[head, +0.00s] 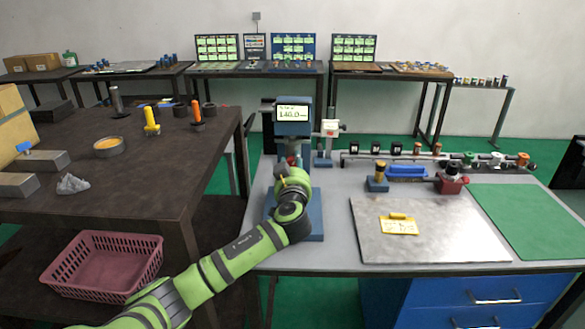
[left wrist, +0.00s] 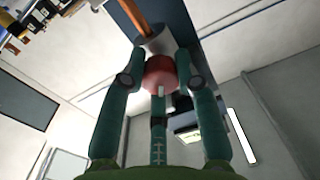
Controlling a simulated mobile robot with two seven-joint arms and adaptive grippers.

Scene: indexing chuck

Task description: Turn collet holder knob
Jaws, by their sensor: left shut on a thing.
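A red knob (left wrist: 160,76) sits between the fingers of my left gripper (left wrist: 159,62) in the left wrist view, with a finger on each side of it. The gripper is shut on the knob. A grey round part and an orange-brown rod (left wrist: 133,17) show just beyond it. In the head view my left gripper (head: 284,172) is at a blue device with a lit display (head: 293,113) reading about 140.0, at the bench's left end. My arm and hand hide most of the knob and the device's lower part there. My right gripper is not in view.
The grey bench (head: 335,250) carries a metal plate with a yellow tag (head: 399,226), a red block (head: 452,180) and a green mat (head: 530,222) to the right. A dark table (head: 110,190) stands left, with a pink basket (head: 103,264) below its top.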

